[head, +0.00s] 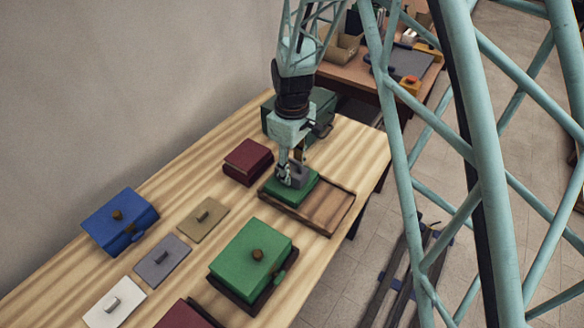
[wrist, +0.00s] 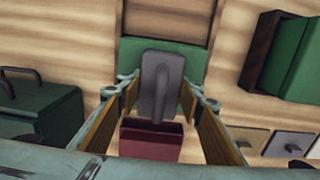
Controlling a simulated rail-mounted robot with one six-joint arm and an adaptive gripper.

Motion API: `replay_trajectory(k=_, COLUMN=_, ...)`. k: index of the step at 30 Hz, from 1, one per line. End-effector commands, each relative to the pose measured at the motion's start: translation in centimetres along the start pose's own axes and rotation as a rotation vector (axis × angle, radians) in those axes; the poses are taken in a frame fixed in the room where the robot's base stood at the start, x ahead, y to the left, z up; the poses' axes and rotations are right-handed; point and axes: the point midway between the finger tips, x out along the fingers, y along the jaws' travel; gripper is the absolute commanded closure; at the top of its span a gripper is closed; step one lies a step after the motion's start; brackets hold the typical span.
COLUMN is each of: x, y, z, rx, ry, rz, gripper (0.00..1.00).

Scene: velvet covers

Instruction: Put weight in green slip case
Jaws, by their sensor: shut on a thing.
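My gripper (head: 290,170) is shut on a grey weight (head: 297,177), whose block and bar handle show between the fingers in the wrist view (wrist: 162,82). The weight is over a small green case (head: 310,193) at the left end of a wooden tray (head: 325,212). The green surface also shows behind the weight in the wrist view (wrist: 196,60). I cannot tell whether the weight touches it or whether it is open on top. A larger green case (head: 245,252) with a round brown knob sits in a dark base nearer the camera.
A dark red box (head: 247,160) stands left of the tray, and a dark green box (head: 318,105) behind my gripper. A blue box (head: 125,225) and flat tan (head: 203,216), grey (head: 162,262) and white (head: 114,304) plates with handles lie at the left. The tray's right part is bare.

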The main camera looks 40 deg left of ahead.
Motion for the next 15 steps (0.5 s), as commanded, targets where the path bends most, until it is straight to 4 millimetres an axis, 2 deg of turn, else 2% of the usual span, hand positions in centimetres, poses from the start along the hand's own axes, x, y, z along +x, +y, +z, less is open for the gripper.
replay_trajectory(k=13, x=0.09, y=0.07, z=-0.08, rx=0.000, ry=0.002, rz=0.002, gripper=0.99)
replay_trajectory(k=14, x=0.17, y=0.00, z=-0.01, rx=0.000, ry=0.000, rz=0.000, gripper=0.64)
replay_trajectory(k=15, x=0.15, y=0.00, z=-0.01, rx=0.000, ry=0.000, rz=0.000, gripper=0.60)
